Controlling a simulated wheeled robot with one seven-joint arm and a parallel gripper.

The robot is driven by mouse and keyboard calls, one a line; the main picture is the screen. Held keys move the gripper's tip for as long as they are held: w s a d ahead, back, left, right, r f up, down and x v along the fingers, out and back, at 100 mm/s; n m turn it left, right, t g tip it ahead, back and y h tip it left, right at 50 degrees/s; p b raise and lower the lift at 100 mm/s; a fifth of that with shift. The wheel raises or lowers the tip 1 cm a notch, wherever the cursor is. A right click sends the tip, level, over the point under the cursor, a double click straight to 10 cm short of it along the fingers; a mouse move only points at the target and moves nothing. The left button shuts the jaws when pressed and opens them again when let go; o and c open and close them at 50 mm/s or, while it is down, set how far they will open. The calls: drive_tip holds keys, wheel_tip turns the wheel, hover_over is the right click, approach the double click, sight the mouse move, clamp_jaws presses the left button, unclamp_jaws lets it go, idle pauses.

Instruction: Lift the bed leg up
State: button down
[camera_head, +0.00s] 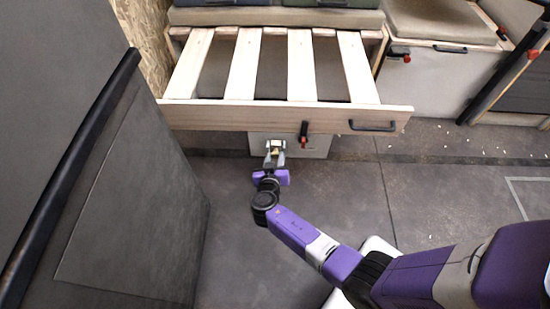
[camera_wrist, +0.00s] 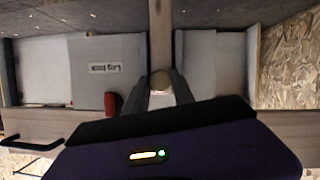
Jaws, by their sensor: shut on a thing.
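The bed leg (camera_wrist: 160,35) is a light wooden bar, seen running from the top edge of the wrist view down to my gripper. My gripper (camera_wrist: 160,90) is shut on it, with a round tan end showing between the dark fingers. In the head view my gripper (camera_head: 275,147) is just below the front board (camera_head: 225,117) of the slatted bed frame, and only a small tan piece shows between its fingers. Most of the leg is hidden under the frame in that view.
A red and black latch (camera_head: 304,136) and a black handle (camera_head: 371,126) are on the front board. A pale box (camera_head: 320,146) stands beneath the frame. A grey cabinet (camera_head: 135,190) is close at left.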

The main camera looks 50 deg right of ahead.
drive_tip(key=shift+r, duration=0.1)
wheel_tip(320, 180, up, 17)
drive_tip(key=p, duration=0.9)
drive_tip(key=shift+w, duration=0.1)
drive_tip(key=c, duration=1.2)
unclamp_jaws()
drive_tip(key=shift+c, duration=0.2)
drive_tip(key=shift+o, duration=0.9)
drive_tip(key=shift+f, duration=0.2)
drive_tip(key=p+v, duration=0.1)
drive_tip(key=v, duration=0.7)
drive_tip(key=shift+p, duration=0.3)
drive_tip(key=shift+d, duration=0.1)
